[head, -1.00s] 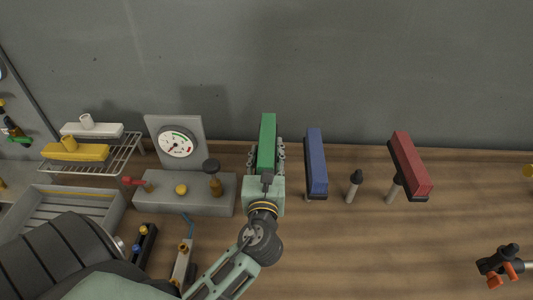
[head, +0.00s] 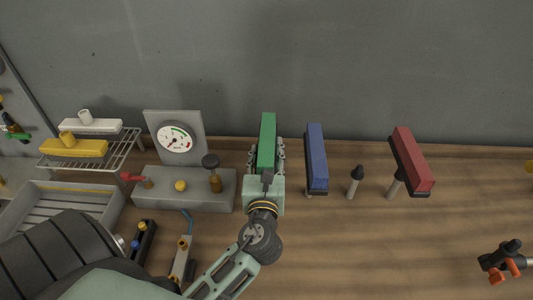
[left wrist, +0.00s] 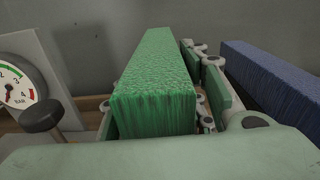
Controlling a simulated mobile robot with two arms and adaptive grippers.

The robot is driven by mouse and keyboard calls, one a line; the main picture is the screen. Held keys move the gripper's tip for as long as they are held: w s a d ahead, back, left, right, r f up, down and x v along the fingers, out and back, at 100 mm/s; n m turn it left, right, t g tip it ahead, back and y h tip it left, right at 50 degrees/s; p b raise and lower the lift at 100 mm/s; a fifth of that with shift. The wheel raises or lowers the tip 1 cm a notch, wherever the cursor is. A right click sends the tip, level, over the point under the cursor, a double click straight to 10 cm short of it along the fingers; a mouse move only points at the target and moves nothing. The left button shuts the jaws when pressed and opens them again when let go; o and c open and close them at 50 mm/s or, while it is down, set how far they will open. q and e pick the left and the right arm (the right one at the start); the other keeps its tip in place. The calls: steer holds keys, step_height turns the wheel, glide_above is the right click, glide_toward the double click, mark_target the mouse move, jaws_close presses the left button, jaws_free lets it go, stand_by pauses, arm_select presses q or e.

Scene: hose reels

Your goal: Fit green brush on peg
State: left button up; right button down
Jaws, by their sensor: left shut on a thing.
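The green brush (head: 267,141) is a long block standing out between the fingers of my left gripper (head: 266,160). The gripper is shut on it, with a finger along each side. In the left wrist view the green brush (left wrist: 156,85) fills the middle, bristles toward the camera. A bare dark-tipped peg (head: 355,182) stands to the right, between the blue brush (head: 316,158) and the red brush (head: 412,160). The blue brush also shows at the right of the left wrist view (left wrist: 275,80). Whatever is under the green brush is hidden by it and my gripper.
A grey box with a pressure gauge (head: 176,139) and a dark knob (head: 210,161) stands just left of my gripper. The table right of the red brush is largely clear.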

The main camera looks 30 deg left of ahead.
arm_select(q)
steer(key=shift+f+b, duration=1.05)
steer(key=shift+f, duration=0.55)
steer(key=o, duration=1.5)
steer(key=v, duration=1.2)
steer(key=shift+r, duration=0.1)
